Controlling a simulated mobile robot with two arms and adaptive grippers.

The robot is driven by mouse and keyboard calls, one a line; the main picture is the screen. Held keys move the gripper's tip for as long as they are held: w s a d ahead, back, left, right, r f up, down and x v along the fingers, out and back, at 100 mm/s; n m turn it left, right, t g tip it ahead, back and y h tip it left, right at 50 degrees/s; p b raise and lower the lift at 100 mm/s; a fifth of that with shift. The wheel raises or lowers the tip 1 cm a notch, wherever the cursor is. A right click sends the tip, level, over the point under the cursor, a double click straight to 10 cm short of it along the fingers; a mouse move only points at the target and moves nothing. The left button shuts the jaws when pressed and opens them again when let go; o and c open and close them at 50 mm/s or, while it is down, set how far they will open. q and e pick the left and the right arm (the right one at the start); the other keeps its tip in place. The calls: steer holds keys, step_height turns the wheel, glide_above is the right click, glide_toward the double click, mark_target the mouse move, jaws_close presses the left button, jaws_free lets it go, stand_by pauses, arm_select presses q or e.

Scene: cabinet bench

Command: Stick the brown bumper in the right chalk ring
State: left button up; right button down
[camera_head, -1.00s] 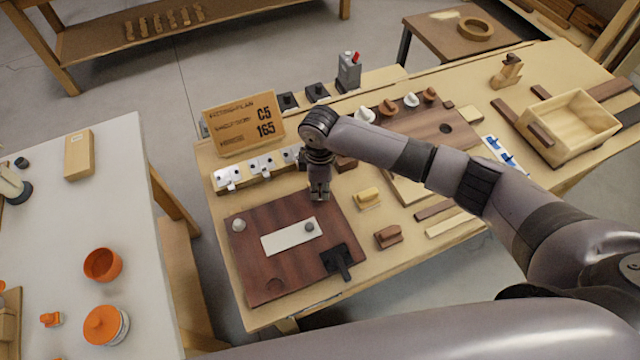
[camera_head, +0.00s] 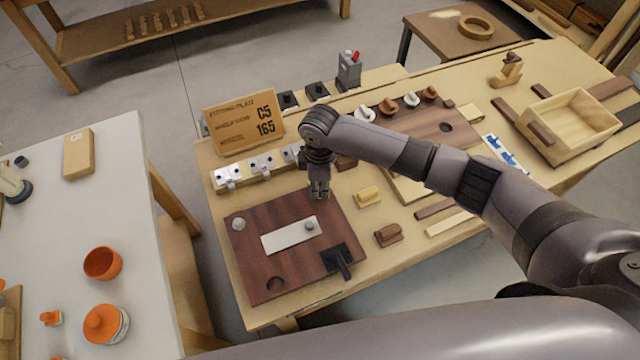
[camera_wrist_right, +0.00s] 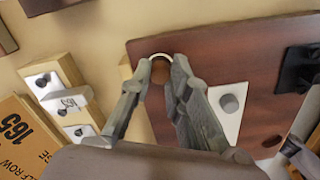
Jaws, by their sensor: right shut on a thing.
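My right gripper (camera_head: 319,191) points down over the far right corner of the dark brown board (camera_head: 262,215). In the right wrist view its fingertips (camera_wrist_right: 161,68) are shut on the brown bumper (camera_wrist_right: 160,73), mostly hidden between them. A pale arc of the right chalk ring (camera_wrist_right: 158,56) shows around the bumper's far edge. I cannot tell whether the bumper touches the board. A pale round bumper (camera_head: 238,224) sits at the board's far left corner, and a brown round spot (camera_head: 275,284) is at its near left corner. My left gripper is not in view.
A white plate with a grey knob (camera_head: 309,226) lies mid-board. A black handle piece (camera_head: 337,260) is at the board's near right edge. Hooks on a wooden rail (camera_head: 262,164) and a sign (camera_head: 243,123) stand behind. A yellow block (camera_head: 368,196) and brown block (camera_head: 388,235) lie right.

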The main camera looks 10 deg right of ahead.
steer(key=shift+f, duration=0.35)
steer(key=shift+s+f, duration=0.2)
steer(key=shift+s, duration=0.05)
stand_by(1.8)
steer(key=shift+p, duration=0.5)
stand_by(0.4)
steer(key=c, duration=1.9)
jaws_free()
steer(key=o, duration=0.5)
steer(key=shift+w+r, duration=0.15)
steer(key=shift+c, duration=0.2)
steer(key=shift+o, duration=0.2)
steer(key=o, duration=0.4)
steer(key=shift+w, duration=0.1)
steer(key=shift+c, duration=0.2)
steer(key=shift+r, duration=0.15)
